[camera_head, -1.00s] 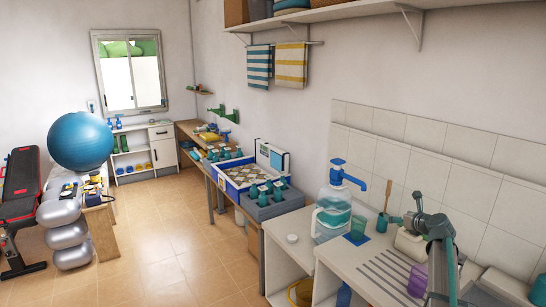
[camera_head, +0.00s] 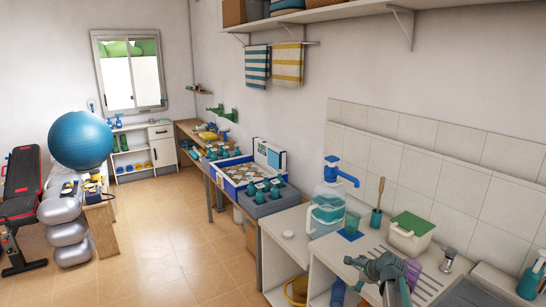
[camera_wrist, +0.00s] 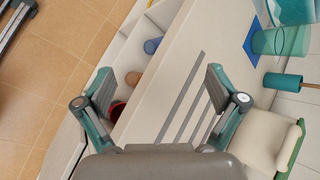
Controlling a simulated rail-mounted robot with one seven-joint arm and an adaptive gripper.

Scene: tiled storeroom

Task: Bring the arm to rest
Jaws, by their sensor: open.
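My gripper (camera_wrist: 162,88) is open and empty in the wrist view, its two fingers wide apart. Below it lies the pale counter (camera_wrist: 190,65) with dark grooves, and open shelves under the counter show between the fingers. In the head view my arm and gripper are low at the bottom right, in front of the counter's grooved part (camera_head: 378,248). The exact fingertip position is hard to make out there.
The tiled floor (camera_head: 170,250) is clear.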

